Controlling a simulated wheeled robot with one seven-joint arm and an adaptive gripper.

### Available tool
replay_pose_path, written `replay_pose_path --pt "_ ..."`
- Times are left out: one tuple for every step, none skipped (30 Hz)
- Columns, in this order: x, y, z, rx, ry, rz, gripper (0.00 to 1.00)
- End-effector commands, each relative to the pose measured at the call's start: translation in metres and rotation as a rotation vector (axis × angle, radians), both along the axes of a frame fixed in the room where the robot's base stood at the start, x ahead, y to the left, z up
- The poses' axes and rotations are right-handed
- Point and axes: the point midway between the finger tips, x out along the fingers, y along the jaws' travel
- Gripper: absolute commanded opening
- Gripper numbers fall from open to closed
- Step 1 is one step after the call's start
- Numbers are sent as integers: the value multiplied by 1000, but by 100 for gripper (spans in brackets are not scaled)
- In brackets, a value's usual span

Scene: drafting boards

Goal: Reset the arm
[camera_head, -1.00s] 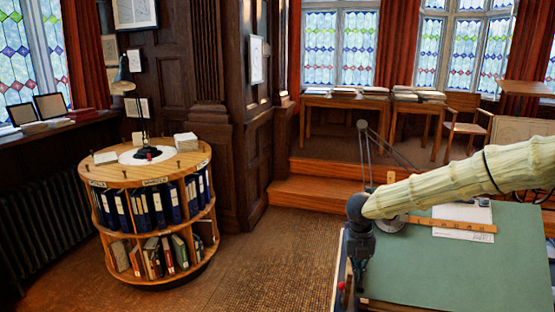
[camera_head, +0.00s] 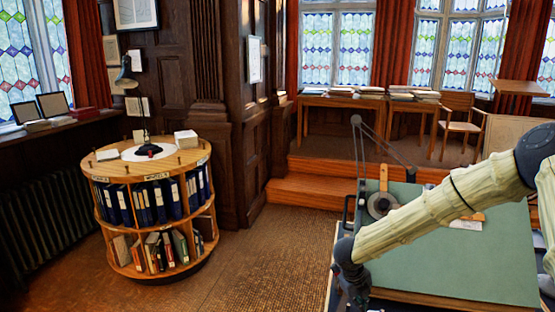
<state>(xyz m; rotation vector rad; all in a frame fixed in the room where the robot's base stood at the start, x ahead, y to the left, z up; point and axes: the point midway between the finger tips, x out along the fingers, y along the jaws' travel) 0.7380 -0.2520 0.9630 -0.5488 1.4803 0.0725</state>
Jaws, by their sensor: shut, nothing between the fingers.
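My arm, in a cream ribbed sleeve, reaches in from the right over the green drafting board (camera_head: 455,265). Its dark wrist points down at the board's left edge. My gripper (camera_head: 357,298) hangs below the wrist at the bottom of the view. It is shut and holds nothing that I can see. Its fingertips are hard to make out against the dark parts there. The arm hides part of the board, the white sheet (camera_head: 466,225) and most of the wooden ruler (camera_head: 475,216).
A drafting machine with a round head (camera_head: 380,204) and thin jointed arms stands at the board's upper left. A round bookcase (camera_head: 150,215) with binders and a lamp (camera_head: 128,78) stands left. Wooden steps (camera_head: 310,192) lie behind. Open floor (camera_head: 265,265) lies between bookcase and board.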

Motion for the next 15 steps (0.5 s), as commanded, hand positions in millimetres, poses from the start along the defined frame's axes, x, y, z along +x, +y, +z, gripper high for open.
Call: replay_pose_path --pt "-10 -1 -21 -32 14 74 0" --pt "-16 -2 -31 -52 23 127 0" --pt "-24 -3 -46 -80 34 203 0" --pt "-31 -4 -58 -103 45 266 0" --pt "-38 -5 -70 -126 57 333 0" --pt "-48 -5 -85 -153 73 422 0" --pt "-55 -6 -96 -173 85 490 0" --pt "-64 -6 -107 -190 99 558 0" --pt "-74 -6 -120 -212 116 649 0" --pt "-83 -6 -130 -227 130 717 0" --pt "-91 -6 -140 -242 145 785 0" --pt "-103 -4 -153 -258 165 878 0" --pt "-113 -4 -163 -268 179 947 0" --pt "-122 -3 -172 -278 194 1017 0" --pt "-135 -1 -184 -289 214 1111 0"
